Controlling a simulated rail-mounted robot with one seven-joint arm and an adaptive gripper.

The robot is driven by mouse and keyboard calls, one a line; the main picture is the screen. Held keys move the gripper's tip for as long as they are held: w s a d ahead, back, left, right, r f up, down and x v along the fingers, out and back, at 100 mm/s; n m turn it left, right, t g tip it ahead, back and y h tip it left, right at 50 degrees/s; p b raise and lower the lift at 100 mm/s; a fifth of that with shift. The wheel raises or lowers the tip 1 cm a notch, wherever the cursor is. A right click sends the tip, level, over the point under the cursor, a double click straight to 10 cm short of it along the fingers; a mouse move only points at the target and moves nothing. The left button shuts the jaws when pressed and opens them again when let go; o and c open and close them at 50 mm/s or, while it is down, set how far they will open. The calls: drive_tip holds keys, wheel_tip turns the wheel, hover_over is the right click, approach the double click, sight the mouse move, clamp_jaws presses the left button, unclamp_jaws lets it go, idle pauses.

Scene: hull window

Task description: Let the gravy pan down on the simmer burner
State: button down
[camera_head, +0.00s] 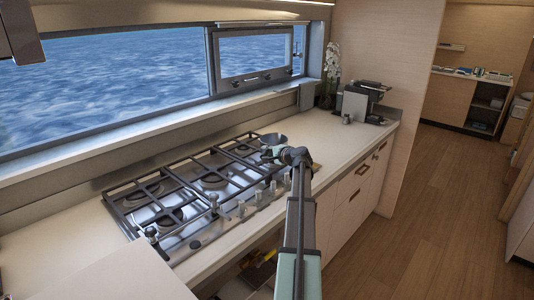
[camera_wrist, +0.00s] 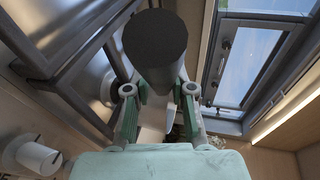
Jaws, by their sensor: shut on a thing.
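The gravy pan (camera_head: 273,140) is a small dark round pan over the right end of the gas hob (camera_head: 190,235). My gripper (camera_head: 271,155) is at the pan's near side, with my arm reaching in from the front. In the wrist view my gripper (camera_wrist: 160,90) is shut with the pan (camera_wrist: 155,42) showing as a dark round shape just beyond the fingers. The gripped part is mostly hidden. I cannot tell whether the pan touches the grate. Burners (camera_head: 213,180) show under the grates left of the pan; which is the simmer burner is not clear.
Black grates (camera_head: 180,187) stand above the hob, with several knobs (camera_head: 241,208) along its front. A coffee machine (camera_head: 368,98) and white orchid (camera_head: 332,62) stand at the far right counter end. The window (camera_head: 110,70) runs behind. Counter (camera_head: 335,140) right of the hob is clear.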

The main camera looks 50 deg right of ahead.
drive_tip(key=shift+f+b, duration=1.25)
drive_tip(key=shift+b, duration=0.05)
idle(2.4)
drive_tip(key=c, duration=1.2)
unclamp_jaws()
drive_tip(key=shift+o, duration=0.2)
drive_tip(key=shift+v, duration=1.8)
drive_tip(key=o, duration=0.6)
drive_tip(key=shift+c, duration=0.2)
drive_tip(key=c, duration=0.6)
drive_tip(key=shift+o, duration=0.2)
